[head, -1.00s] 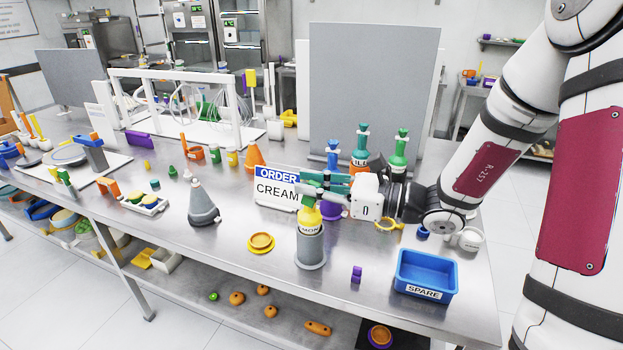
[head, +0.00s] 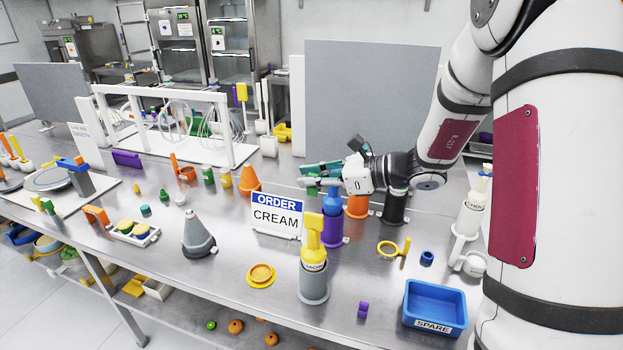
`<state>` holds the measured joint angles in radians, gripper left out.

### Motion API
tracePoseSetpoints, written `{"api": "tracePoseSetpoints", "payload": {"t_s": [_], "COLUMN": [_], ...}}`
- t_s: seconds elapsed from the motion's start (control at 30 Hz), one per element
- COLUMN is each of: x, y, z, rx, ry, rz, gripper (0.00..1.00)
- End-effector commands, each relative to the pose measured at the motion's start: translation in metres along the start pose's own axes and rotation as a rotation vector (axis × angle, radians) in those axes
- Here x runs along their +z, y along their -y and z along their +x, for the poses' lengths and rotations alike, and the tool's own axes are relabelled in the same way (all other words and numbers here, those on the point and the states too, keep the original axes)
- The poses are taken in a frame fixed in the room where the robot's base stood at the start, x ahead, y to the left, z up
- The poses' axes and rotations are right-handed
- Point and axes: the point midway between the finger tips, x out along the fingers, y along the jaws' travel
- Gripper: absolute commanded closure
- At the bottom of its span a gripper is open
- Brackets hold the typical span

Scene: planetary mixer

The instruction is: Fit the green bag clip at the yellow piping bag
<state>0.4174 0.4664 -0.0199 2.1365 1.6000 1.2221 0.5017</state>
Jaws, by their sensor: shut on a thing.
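The jaws are shut on a small green piece, which looks like the green bag clip (head: 318,169). The fingers partly hide this piece, so its exact outline is unclear.
A blue bag (head: 332,200) in a purple holder, an orange holder (head: 357,208) and a black holder (head: 394,208) stand behind. The ORDER sign (head: 277,216) is left; a blue SPARE bin (head: 434,305) is front right. Bare table surrounds the yellow lid (head: 261,275).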

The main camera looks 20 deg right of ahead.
Motion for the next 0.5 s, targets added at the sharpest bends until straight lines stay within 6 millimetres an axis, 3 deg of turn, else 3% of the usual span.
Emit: {"api": "tracePoseSetpoints", "payload": {"t_s": [0.5], "x": [-0.035], "y": [-0.001], "z": [0.011], "rx": [-0.001], "ry": [0.001], "rz": [-0.002], "gripper": [0.99]}}
